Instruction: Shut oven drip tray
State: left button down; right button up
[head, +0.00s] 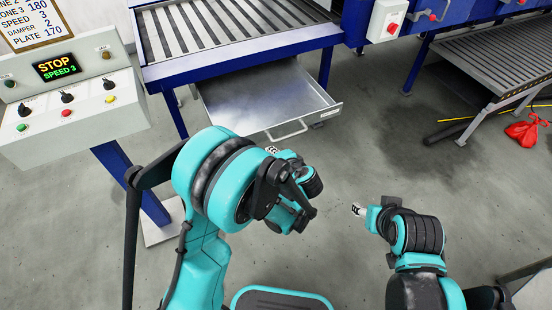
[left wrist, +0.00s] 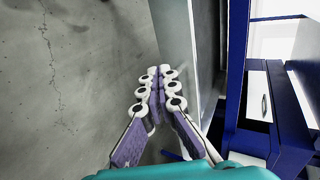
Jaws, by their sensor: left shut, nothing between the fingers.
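The drip tray (head: 262,92) is a shallow bare-metal drawer, pulled out from under the blue-framed slatted conveyor bed. Its front carries a bar handle (head: 288,131). My left gripper (head: 272,149) is just in front of the tray, close to the handle on the near side. Its white and purple fingers (left wrist: 155,88) are shut together with nothing between them. In the left wrist view a grey metal panel (left wrist: 174,35), seemingly the tray front, stands just beyond the fingertips; contact cannot be told. My right gripper (head: 358,209) is to the right, away from the tray; its fingers are mostly hidden.
A control panel (head: 72,112) with a STOP display stands at left on a blue post. The blue conveyor frame (head: 240,52) is above the tray. Open concrete floor lies between.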

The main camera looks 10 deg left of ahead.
aim_at(260, 139)
pick_arm(q)
jog(key=b+x, duration=0.1)
jog(key=x, duration=0.2)
jog(key=r+b+x, duration=0.1)
jog(key=x, duration=0.2)
jog(key=shift+w+a, duration=0.2)
jog(key=shift+w, duration=0.05)
jog(key=shift+w+a+r, duration=0.15)
jog(key=shift+w+a, duration=0.15)
jog(key=shift+w, duration=0.2)
pick_arm(e)
notch_tip(260, 139, down, 3)
jog(key=shift+r, duration=0.2)
